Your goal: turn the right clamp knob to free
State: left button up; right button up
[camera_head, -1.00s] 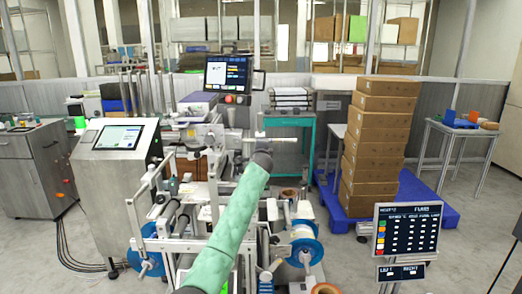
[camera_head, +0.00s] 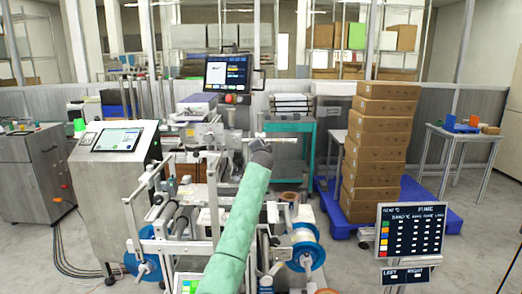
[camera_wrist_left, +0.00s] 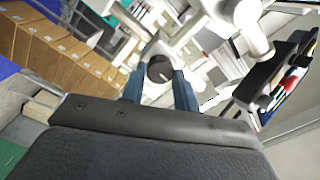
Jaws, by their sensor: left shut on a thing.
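In the left wrist view, a dark round knob (camera_wrist_left: 159,69) with a pale line on its face sits in a light grey housing. The two blue fingers of my left gripper (camera_wrist_left: 160,82) are closed on the knob, one on each side. The pale line slants on the face. In the head view, my green-sleeved arm reaches up over the middle of the reel machine (camera_head: 190,232). The gripper and the knob are hidden there behind the arm. My right gripper is not in view.
Blue reels sit at the machine's lower right (camera_head: 307,256) and lower left (camera_head: 146,268). A monitor (camera_head: 228,73) stands behind. Stacked cartons (camera_head: 376,150) stand on a blue pallet (camera_head: 420,199). A display panel (camera_head: 411,229) is at front right. Rollers and bars crowd the arm.

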pick_arm(q)
jog(key=shift+f+n, duration=0.25)
jog(key=shift+n, duration=0.05)
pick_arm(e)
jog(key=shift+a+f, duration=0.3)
pick_arm(q)
jog(key=o, duration=1)
jog(key=shift+r, duration=0.1)
jog(key=shift+s, duration=0.1)
jog(key=s+b, duration=0.1)
jog(key=s, duration=0.6)
jog(key=shift+s, duration=0.3)
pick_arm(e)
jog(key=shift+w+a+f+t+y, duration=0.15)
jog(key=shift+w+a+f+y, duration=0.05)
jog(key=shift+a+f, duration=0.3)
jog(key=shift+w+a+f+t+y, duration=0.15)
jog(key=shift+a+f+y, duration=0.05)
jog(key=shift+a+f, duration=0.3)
